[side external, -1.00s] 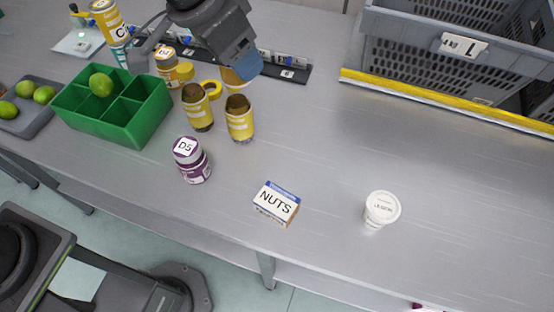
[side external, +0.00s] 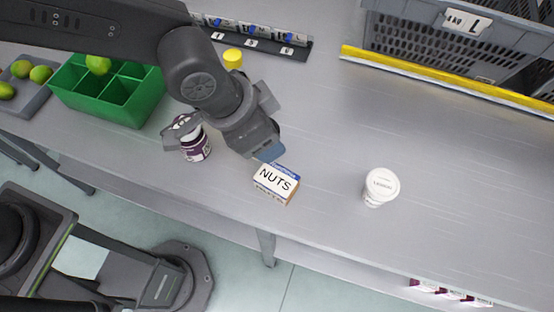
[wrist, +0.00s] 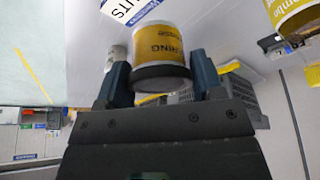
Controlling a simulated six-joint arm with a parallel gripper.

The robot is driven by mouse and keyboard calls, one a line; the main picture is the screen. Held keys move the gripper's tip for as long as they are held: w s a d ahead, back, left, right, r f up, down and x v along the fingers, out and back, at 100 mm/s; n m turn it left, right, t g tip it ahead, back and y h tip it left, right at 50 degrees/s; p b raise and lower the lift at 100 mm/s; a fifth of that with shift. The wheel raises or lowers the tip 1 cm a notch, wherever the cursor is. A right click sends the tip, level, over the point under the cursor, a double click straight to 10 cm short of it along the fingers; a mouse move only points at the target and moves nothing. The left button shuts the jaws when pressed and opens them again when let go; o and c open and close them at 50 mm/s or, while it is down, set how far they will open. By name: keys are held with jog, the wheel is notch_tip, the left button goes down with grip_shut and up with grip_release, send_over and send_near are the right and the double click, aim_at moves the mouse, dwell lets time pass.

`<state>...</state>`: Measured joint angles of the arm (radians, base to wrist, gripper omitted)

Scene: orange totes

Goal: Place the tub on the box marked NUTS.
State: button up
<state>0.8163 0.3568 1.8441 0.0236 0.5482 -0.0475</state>
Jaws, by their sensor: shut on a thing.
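The box marked NUTS (side external: 276,183) lies on the grey table in the side view; its lettering also shows at the top of the wrist view (wrist: 130,10). A white lidded tub (side external: 380,187) stands upright to its right, apart from it. My gripper (side external: 268,154) is beside the box's upper left edge in the side view. In the wrist view, my gripper (wrist: 162,80) is shut on a yellow-labelled container (wrist: 160,48) with a dark band and a pale end. The side view hides this container behind the gripper.
A purple-labelled jar (side external: 195,148) stands left of my gripper. The green divided tray (side external: 110,112) is at the left, a grey crate (side external: 410,50) behind a yellow edge at upper right. Another yellow container (wrist: 292,12) shows in the wrist view. Open table surrounds the white tub.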

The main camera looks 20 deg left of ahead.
jog(key=d+f, duration=0.1)
jog(key=s+d, duration=0.1)
jog(key=d, duration=0.1)
jog(key=shift+s+f, duration=0.15)
jog(key=shift+f, duration=2.3)
jog(key=shift+f, duration=0.15)
jog(key=o, duration=1)
